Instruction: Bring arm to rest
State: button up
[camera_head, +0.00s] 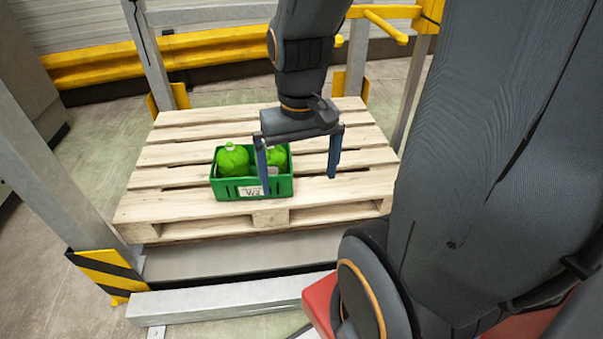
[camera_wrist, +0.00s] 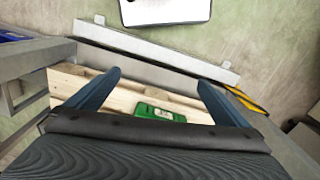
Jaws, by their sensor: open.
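My gripper (camera_head: 298,176) hangs over the wooden pallet (camera_head: 185,206), its two blue fingers spread wide apart with nothing between them. In the head view its left finger overlaps the right part of a green crate (camera_head: 233,190). I cannot tell whether the left finger touches the crate.
Grey metal posts (camera_head: 45,160) and yellow bars (camera_head: 95,66) frame the pallet. A yellow-black striped foot (camera_head: 106,272) and a grey floor beam (camera_head: 225,298) lie in front. The pallet's right part is bare.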

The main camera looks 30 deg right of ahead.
jog(key=shift+s+n, duration=0.4)
jog(key=shift+s, duration=0.05)
jog(key=a+r+n+p, duration=0.1)
jog(key=a+r+p, duration=0.2)
jog(key=a+p, duration=0.1)
jog(key=shift+a+n+p, duration=0.35)
jog(key=shift+a+n, duration=0.05)
jog(key=shift+a, duration=0.25)
